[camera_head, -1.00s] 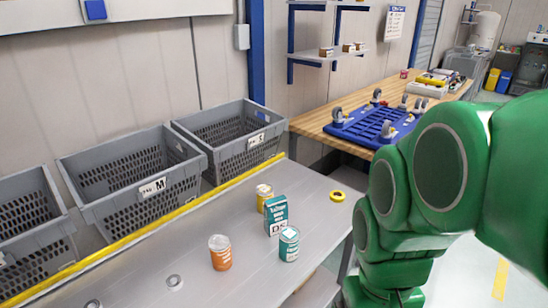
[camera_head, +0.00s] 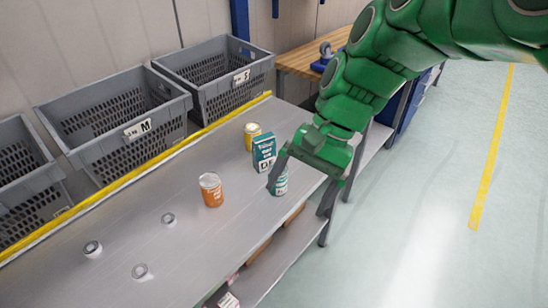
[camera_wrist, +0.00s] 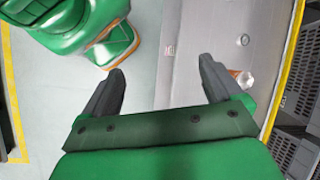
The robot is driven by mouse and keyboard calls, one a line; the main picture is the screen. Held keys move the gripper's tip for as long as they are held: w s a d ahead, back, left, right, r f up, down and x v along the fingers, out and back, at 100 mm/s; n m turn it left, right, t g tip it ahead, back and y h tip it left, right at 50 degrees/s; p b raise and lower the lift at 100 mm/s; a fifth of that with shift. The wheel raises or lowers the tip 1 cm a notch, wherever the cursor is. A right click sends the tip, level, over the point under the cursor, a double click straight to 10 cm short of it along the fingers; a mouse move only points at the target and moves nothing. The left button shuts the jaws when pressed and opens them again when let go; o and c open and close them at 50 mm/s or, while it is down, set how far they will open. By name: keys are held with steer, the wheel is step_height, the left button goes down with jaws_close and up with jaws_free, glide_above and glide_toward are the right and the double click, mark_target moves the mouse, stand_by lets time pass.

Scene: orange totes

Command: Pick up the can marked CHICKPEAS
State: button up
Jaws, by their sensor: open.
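Three cans stand on the grey metal table (camera_head: 185,230): an orange can (camera_head: 211,190) with a pale lid, a teal can (camera_head: 281,184), and a yellow can (camera_head: 252,131) at the back. Their label words are too small to read, so I cannot tell which is marked CHICKPEAS. My gripper (camera_head: 300,198) is open, with one finger overlapping the teal can in the head view and partly hiding it. In the wrist view my gripper (camera_wrist: 161,72) has nothing visible between its fingers. The orange can (camera_wrist: 235,74) shows there beside the right finger, partly hidden.
A teal box (camera_head: 264,150) stands close behind the teal can. Several small grey rings (camera_head: 168,219) lie at the table's left. Grey crates (camera_head: 120,110) line the yellow back edge (camera_head: 120,188). Floor (camera_head: 400,200) is open at the right.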

steer(key=w+d+f+m+t+y, duration=0.1)
steer(key=w+d+m+y, duration=0.2)
steer(key=w, duration=0.5)
steer(key=w+d+m+t+y, duration=0.1)
steer(key=w+m+y, duration=0.2)
steer(key=w+m, duration=0.45)
steer(key=w+d+f+m+t+y, duration=0.1)
steer(key=w+d+m+y, duration=0.15)
steer(key=w, duration=0.75)
glide_toward(280, 188)
steer(key=w+a, duration=0.1)
steer(key=w+a+r, duration=0.1)
steer(key=w, duration=0.1)
steer(key=shift+a+r, duration=0.1)
steer(key=shift+a, duration=0.25)
steer(key=shift+f+x, duration=0.15)
steer(key=shift+x, duration=1.85)
steer(key=shift+f+x, duration=0.15)
steer(key=shift+x, duration=1.8)
steer(key=shift+d, duration=0.2)
steer(key=c, duration=1.3)
steer(key=shift+r, duration=0.1)
